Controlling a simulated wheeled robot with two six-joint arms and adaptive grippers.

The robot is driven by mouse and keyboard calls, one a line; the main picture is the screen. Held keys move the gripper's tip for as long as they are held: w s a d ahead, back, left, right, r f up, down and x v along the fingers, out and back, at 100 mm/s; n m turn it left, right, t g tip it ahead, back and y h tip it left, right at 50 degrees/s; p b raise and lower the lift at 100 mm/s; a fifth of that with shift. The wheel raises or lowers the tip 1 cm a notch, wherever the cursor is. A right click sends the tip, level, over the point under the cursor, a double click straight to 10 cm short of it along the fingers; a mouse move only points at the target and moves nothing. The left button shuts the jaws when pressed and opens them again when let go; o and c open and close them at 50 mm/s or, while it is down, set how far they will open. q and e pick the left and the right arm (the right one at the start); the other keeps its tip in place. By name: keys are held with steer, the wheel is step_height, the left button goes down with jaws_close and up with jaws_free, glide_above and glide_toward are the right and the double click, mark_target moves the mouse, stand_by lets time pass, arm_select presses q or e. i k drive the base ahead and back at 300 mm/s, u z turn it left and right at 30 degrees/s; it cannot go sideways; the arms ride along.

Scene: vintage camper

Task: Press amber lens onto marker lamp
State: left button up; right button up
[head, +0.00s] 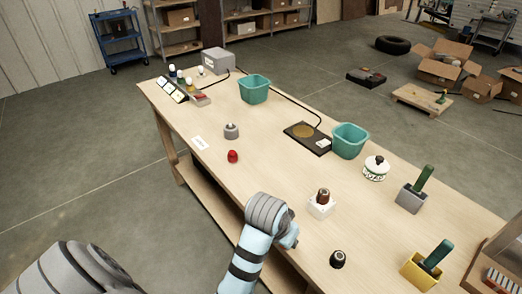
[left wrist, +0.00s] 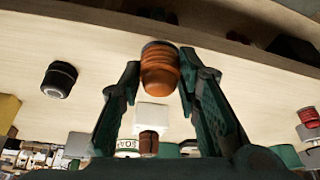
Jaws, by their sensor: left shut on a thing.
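My left gripper (left wrist: 160,78) is shut on the amber lens (left wrist: 160,70), an orange-brown ribbed cap with a dark rim, held between both fingertips above the wooden table. In the head view my own wrist hides the gripper and lens. A white block (head: 320,208) holding a brown cylinder (head: 323,195) stands just right of my wrist; the block also shows in the left wrist view (left wrist: 151,117). A short black round piece (head: 337,259) stands nearer the front, also in the left wrist view (left wrist: 59,79). I cannot tell which piece is the marker lamp. My right gripper is out of view.
A red lens (head: 232,157) and a grey round base (head: 231,131) stand farther back. Mid-table is clear.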

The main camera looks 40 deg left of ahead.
mark_target(231, 129)
steer(key=k, duration=0.5)
steer(key=u, duration=2.5)
steer(key=i, duration=2.2)
steer(key=z, duration=2.95)
steer(key=i, duration=0.25)
